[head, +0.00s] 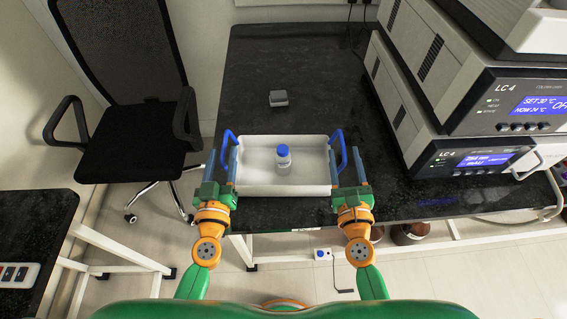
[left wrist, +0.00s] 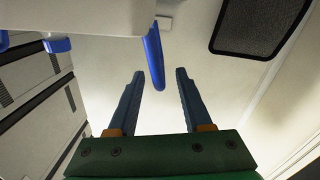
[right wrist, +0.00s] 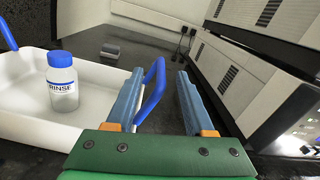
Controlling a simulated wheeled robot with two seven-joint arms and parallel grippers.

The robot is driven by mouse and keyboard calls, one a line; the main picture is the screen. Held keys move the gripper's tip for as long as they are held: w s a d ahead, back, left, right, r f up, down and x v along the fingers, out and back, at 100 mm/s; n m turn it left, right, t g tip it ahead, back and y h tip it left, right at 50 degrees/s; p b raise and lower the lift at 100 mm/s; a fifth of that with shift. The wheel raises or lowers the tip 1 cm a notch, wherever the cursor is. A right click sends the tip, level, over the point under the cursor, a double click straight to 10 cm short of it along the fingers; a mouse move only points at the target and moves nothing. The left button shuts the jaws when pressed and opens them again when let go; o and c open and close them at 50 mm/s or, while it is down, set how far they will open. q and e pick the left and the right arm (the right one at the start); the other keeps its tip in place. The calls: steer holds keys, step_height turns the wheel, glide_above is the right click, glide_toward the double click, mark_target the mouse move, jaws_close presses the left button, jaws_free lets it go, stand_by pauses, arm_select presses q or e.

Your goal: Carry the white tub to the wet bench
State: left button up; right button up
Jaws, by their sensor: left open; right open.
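The white tub (head: 255,189) sits on the dark bench near its front edge, with a blue handle at each end. A white bottle with a blue cap (head: 283,158) stands upright in it, labelled RINSE in the right wrist view (right wrist: 62,85). My left gripper (head: 222,157) is open at the left handle (left wrist: 154,55), which shows between its fingertips in the left wrist view. My right gripper (head: 347,160) is open at the right handle (right wrist: 152,95), which lies between its fingers, closer to the left one. Neither gripper is closed on a handle.
Stacked LC 4 instruments (head: 470,160) stand on the bench to the right. A small grey block (head: 278,98) lies behind the tub. A black chair (head: 130,140) is at the left, and another dark bench (head: 30,220) is at the lower left. Brown bottles (head: 410,232) stand below.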

mark_target(226, 133)
arm_select(q)
steer(key=shift+w, duration=2.3)
arm_select(e)
steer(key=shift+w, duration=2.3)
arm_select(q)
jaws_close()
arm_select(e)
steer(key=c, duration=0.8)
jaws_close()
arm_select(q)
steer(key=shift+a, duration=0.15)
arm_select(e)
steer(key=shift+d, duration=0.1)
